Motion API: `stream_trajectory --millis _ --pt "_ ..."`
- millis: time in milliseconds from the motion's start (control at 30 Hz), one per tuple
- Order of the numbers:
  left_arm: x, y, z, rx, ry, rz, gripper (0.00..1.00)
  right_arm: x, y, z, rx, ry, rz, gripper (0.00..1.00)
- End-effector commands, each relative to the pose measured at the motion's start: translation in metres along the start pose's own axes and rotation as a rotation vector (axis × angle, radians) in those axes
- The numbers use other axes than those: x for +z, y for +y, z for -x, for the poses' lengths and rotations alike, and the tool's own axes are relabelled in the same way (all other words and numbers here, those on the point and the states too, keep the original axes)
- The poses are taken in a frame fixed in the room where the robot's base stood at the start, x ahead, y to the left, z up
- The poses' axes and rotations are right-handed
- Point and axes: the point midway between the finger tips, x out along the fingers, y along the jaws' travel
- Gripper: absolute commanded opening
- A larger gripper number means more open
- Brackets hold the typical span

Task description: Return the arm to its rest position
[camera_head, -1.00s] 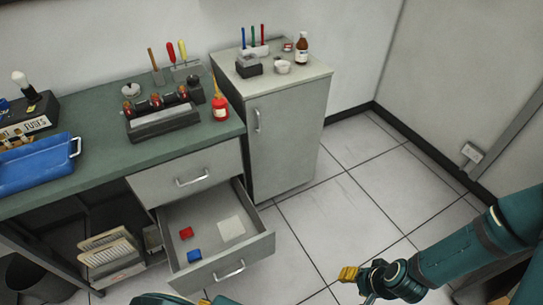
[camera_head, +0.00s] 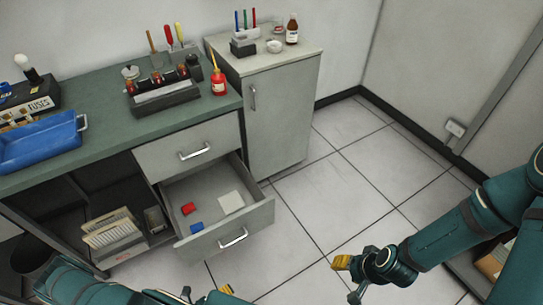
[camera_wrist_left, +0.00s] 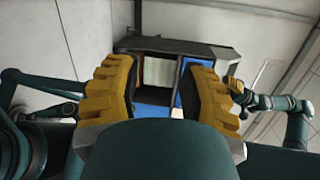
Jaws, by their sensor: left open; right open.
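My left gripper (camera_head: 205,294) is at the bottom edge of the head view, partly cut off, its arm coming in from the left. In the left wrist view its two yellow fingers (camera_wrist_left: 158,92) stand wide apart, with nothing held between them. My right gripper (camera_head: 350,277) hangs at the lower right of the head view, over the floor, open and empty. Both grippers appear in front of the open drawer (camera_head: 252,220) and apart from it.
The drawer holds a red block (camera_head: 189,208), a blue block (camera_head: 197,229) and a pale card (camera_head: 231,202). The green workbench (camera_head: 100,158) carries a blue tray (camera_head: 40,143). A grey cabinet (camera_head: 285,120) stands beside it. Tiled floor (camera_head: 350,190) is clear at centre right.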

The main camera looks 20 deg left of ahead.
Motion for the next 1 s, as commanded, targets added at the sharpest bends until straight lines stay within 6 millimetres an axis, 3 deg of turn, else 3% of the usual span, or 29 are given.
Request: stream_trajectory --millis 200,400,667,900,933,1000 --pt "-0.037 -0.023 -0.03 -0.054 0.543 -0.411 0.41 0.003 0.007 -0.018 0.0 -0.002 0.002 0.47" --pt "-0.058 -0.032 -0.033 -0.181 1.03 -0.918 0.41 0.004 0.012 -0.033 -0.001 -0.003 0.005 0.47" --pt "-0.042 -0.04 -0.049 -0.47 1.518 -1.685 0.41 0.007 0.019 -0.052 -0.001 -0.004 0.008 0.47" --pt "-0.02 -0.074 -0.104 -0.85 1.719 -2.462 0.41 0.009 0.026 -0.069 -0.002 -0.006 0.011 0.47" --pt "-0.019 -0.081 -0.111 0.861 -1.653 2.451 0.41 0.009 0.026 -0.07 -0.002 -0.006 0.011 0.47" --pt "-0.019 -0.095 -0.127 0.858 -1.475 2.36 0.41 0.01 0.028 -0.073 -0.002 -0.006 0.012 0.47"
